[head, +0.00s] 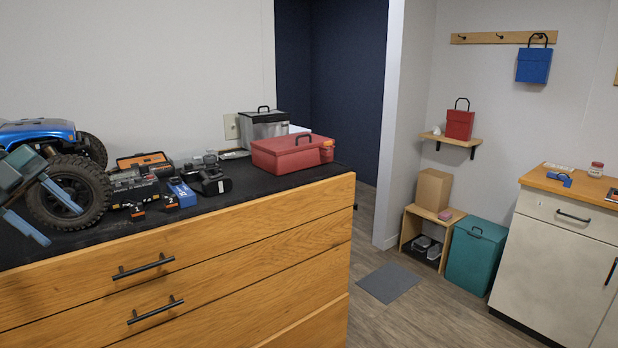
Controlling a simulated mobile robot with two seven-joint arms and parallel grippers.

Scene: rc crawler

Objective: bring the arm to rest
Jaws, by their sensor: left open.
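My left gripper (63,227) comes in from the left edge, in front of the blue RC crawler (38,131). Its two blue fingers are spread apart with nothing between them. One finger overlaps the crawler's big black tyre (98,200) in the picture; I cannot tell if they touch. The crawler stands at the left end of the black-topped wooden dresser (250,200), cut off by the picture's edge and partly hidden by my arm. My right gripper is not in view.
Beside the crawler lie an orange-and-black case (145,162), a blue box (181,192) and a black device (208,180). A red toolbox (293,153) and a silver box (264,127) stand farther right. The floor (425,310) right of the dresser is mostly clear before a white cabinet (555,250).

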